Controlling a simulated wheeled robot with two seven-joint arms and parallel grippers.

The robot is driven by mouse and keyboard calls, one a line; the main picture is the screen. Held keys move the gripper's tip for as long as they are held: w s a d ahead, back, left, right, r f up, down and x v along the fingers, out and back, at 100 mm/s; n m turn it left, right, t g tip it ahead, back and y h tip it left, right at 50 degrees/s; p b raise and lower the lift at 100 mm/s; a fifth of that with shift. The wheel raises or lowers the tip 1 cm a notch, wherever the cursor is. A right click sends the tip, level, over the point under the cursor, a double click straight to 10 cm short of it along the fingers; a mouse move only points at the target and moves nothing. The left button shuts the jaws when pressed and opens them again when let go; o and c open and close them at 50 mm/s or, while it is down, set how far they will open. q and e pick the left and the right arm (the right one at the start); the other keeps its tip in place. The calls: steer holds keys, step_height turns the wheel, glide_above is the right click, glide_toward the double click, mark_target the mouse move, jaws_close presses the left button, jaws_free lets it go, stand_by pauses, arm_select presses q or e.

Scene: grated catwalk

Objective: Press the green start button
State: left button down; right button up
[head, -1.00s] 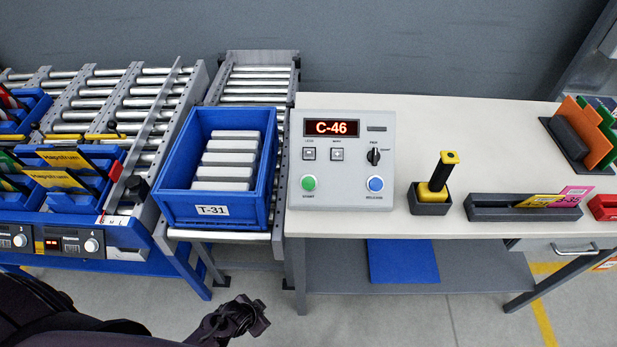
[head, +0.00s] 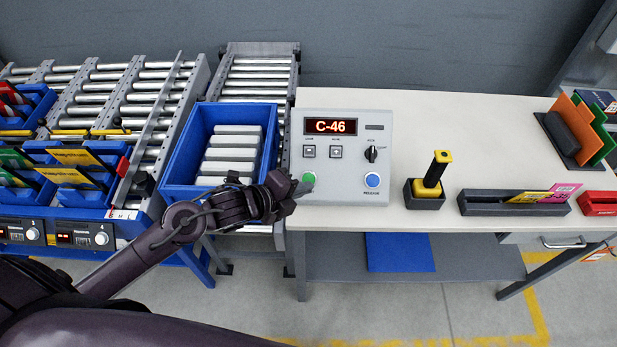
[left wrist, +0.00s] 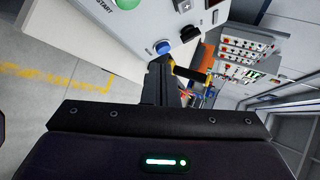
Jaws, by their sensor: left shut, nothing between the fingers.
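The grey control box (head: 345,192) stands on the bench with a red display reading C-46. Its green start button (head: 309,178) is at the lower left of its face, partly covered by my fingertips. In the left wrist view the green button (left wrist: 127,3) is cut by the top edge, left of the finger line. My left gripper (head: 301,188) is shut and empty, its tips just at the lower left of the green button in the head view. I see no clear contact. My right gripper is not in view.
A blue release button (head: 372,180) sits at the box's lower right, with a black knob (head: 371,154) above it. A blue bin (head: 191,137) with grey blocks stands left of the box. A yellow-black handled tool (head: 433,175) stands in a holder to the right.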

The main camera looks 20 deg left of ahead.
arm_select(q)
steer(key=shift+r+m+h, duration=0.1)
steer(key=shift+m+h, duration=0.4)
steer(key=shift+m, duration=0.6)
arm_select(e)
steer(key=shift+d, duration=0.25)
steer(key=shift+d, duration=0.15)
